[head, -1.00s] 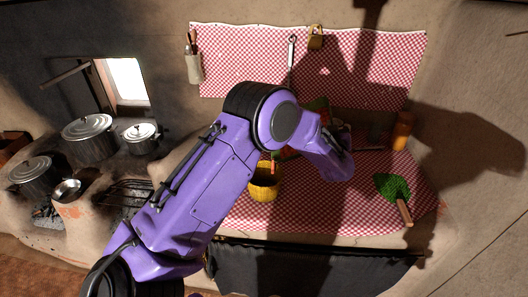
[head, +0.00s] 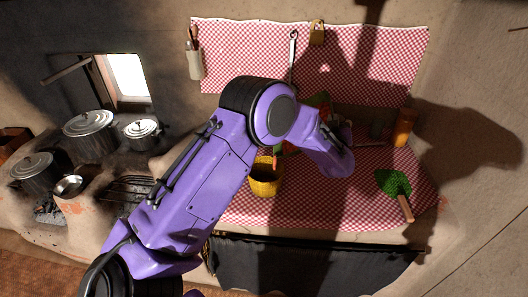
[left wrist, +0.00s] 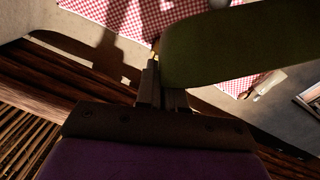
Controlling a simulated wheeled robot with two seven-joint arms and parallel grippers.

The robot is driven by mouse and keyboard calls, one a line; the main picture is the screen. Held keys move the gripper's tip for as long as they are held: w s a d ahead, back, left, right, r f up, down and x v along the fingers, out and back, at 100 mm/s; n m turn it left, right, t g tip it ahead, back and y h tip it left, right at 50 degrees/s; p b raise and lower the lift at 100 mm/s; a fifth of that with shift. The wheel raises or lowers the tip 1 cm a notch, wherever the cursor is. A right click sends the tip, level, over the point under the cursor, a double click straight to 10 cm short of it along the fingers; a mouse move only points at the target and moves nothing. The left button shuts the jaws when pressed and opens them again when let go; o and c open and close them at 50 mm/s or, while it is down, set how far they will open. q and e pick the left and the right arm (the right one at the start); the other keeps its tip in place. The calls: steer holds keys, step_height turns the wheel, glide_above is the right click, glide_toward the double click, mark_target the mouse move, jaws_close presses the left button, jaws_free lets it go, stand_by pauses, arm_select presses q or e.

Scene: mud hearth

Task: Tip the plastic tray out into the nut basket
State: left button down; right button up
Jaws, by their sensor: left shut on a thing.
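The yellow nut basket (head: 265,181) stands on the red checked cloth, just right of my left forearm in the head view. A thin red thing shows at its rim; I cannot make out its contents. My left gripper's fingers (left wrist: 158,88) are shut on a dark green, smooth-sided thing (left wrist: 235,47), which seems to be the plastic tray, close to the camera in the left wrist view. The tray's inside is not visible there. In the head view my left wrist and elbow hide the gripper and most of what lies behind it. My right gripper is not in view.
A green leafy bunch (head: 393,183) and a wooden-handled tool (head: 405,208) lie at the right of the cloth. An orange jar (head: 404,128) stands behind them. Lidded pots (head: 88,122) sit on the hearth at left. The cloth's front middle is clear.

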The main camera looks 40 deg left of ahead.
arm_select(q)
steer(key=shift+s+a+r, duration=0.1)
steer(key=shift+s+r, duration=0.05)
steer(key=shift+r, duration=0.05)
steer(key=shift+s+r, duration=0.1)
steer(key=shift+s+a+r+n+b, duration=0.15)
steer(key=shift+s+r+n+b, duration=0.2)
steer(key=shift+s+n, duration=0.05)
stand_by(0.5)
steer(key=shift+s+a+r+t, duration=0.15)
steer(key=shift+s+r+t, duration=0.15)
steer(key=shift+s, duration=0.05)
steer(key=shift+s+a+r+n, duration=0.1)
steer(key=shift+s+a+n, duration=0.05)
steer(key=shift+n, duration=0.15)
steer(key=shift+s+b, duration=0.1)
steer(key=shift+b, duration=0.3)
